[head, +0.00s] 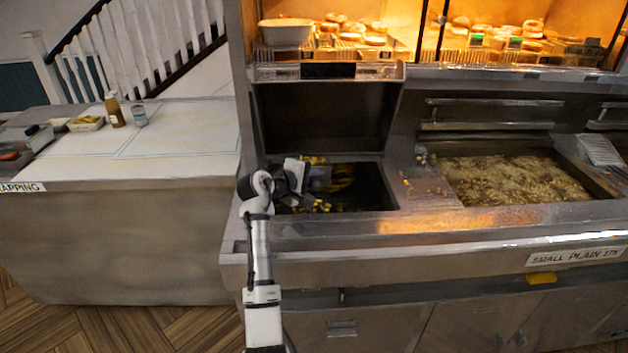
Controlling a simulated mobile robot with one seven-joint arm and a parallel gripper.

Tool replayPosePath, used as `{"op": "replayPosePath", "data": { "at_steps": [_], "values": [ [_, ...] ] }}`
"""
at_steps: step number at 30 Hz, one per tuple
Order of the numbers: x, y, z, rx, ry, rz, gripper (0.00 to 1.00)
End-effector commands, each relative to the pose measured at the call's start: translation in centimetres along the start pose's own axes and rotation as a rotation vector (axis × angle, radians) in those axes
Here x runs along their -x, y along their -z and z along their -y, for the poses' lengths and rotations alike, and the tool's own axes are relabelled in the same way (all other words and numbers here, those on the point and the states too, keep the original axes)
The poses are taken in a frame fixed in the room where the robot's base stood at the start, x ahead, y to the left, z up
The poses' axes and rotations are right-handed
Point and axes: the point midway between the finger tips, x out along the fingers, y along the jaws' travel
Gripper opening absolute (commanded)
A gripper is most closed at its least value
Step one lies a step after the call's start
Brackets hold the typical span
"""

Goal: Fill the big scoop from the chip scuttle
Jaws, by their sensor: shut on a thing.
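The chip scuttle (377,188) is the dark recessed well left of the fryer, with yellow chips (341,176) in its back and front left parts. My gripper (302,182) is over the left part of the scuttle, seen from behind and small. It is shut on what looks like the big scoop (320,177), a grey-lilac piece just right of the gripper, among the chips. My wrist hides the scoop's handle and the fingertips. I cannot tell whether chips lie in the scoop.
A fryer pan (515,180) full of bubbling oil is to the right. A heated cabinet (330,72) with food overhangs the back. The steel front ledge (400,226) runs before the scuttle.

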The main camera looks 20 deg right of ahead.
Motion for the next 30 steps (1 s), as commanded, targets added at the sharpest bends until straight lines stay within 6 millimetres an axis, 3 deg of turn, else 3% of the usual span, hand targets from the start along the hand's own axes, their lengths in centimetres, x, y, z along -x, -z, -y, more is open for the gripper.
{"op": "replayPosePath", "data": {
  "at_steps": [30],
  "values": [
    [5.0,-3.6,-3.2,-0.184,-0.205,-0.054,0.00]
  ]
}}
